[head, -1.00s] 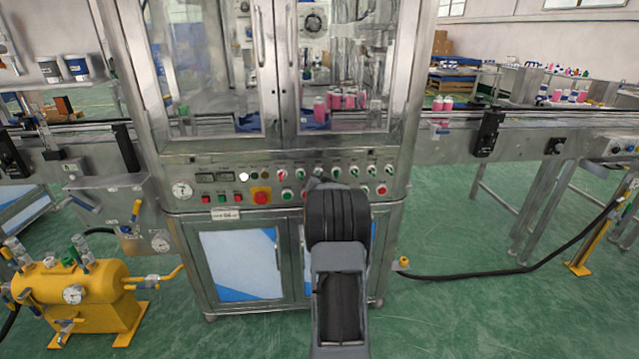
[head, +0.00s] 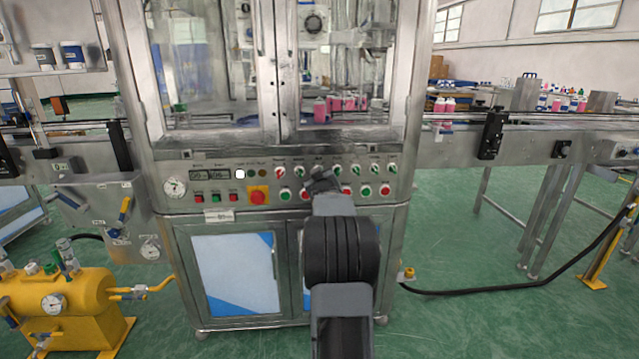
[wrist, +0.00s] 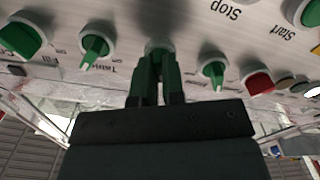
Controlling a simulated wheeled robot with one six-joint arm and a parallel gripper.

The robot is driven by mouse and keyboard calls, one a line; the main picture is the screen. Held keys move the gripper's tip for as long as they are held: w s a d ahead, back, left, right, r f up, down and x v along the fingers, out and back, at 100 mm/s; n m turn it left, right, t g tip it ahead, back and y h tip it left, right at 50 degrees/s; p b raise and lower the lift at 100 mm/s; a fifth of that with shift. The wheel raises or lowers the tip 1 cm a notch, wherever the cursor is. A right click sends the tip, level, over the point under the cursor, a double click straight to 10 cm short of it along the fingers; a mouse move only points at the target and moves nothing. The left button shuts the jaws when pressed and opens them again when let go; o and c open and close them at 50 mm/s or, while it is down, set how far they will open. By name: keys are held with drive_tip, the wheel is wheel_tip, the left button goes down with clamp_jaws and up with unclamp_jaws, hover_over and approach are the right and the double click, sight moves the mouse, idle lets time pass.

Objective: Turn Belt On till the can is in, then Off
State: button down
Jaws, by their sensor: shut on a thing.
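My gripper (head: 321,182) is at the control panel (head: 220,188) on the machine's front. In the wrist view its dark fingers (wrist: 158,95) are shut on a green selector knob (wrist: 160,52) in the row of switches. The held knob's label is hidden, so I cannot read whether it is Belt. Several pink cans (head: 336,104) stand behind the machine's glass doors. More pink cans (head: 445,106) stand on the conveyor (head: 560,122) just right of the machine.
Green knobs flank the held one: a left knob (wrist: 96,47) and a right knob (wrist: 213,70). The red emergency stop (head: 258,196) is left on the panel. A yellow tank (head: 60,305) stands at lower left.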

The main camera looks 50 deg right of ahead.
drive_tip(key=shift+n+b, duration=0.4)
drive_tip(key=shift+n, duration=0.2)
drive_tip(key=c, duration=1.2)
unclamp_jaws()
drive_tip(key=p+v, duration=0.1)
drive_tip(key=v, duration=1.3)
drive_tip(key=shift+d, duration=0.1)
